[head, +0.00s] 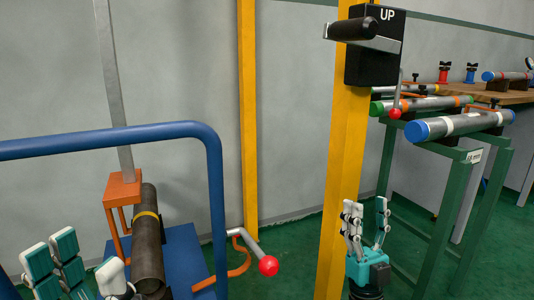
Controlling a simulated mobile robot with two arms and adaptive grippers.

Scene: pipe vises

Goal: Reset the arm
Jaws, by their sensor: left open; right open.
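My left gripper (84,262) is at the bottom left, partly cut off by the frame edge. Its white and teal fingers are spread, and nothing shows between them. It is in front of a dark pipe with a yellow band (147,240). My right gripper (366,218) points up at the lower middle right, in front of the yellow post (342,150). Its fingers are apart and empty. A black box marked UP (375,62) with a grey lever and a dark handle (352,29) is on that post, well above the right gripper.
A blue rail (216,190) stands around the blue base at left. A red-knobbed lever (268,265) sticks out between the grippers. A green rack (455,205) holds pipes with blue and green ends at right. A wooden bench (500,92) stands behind.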

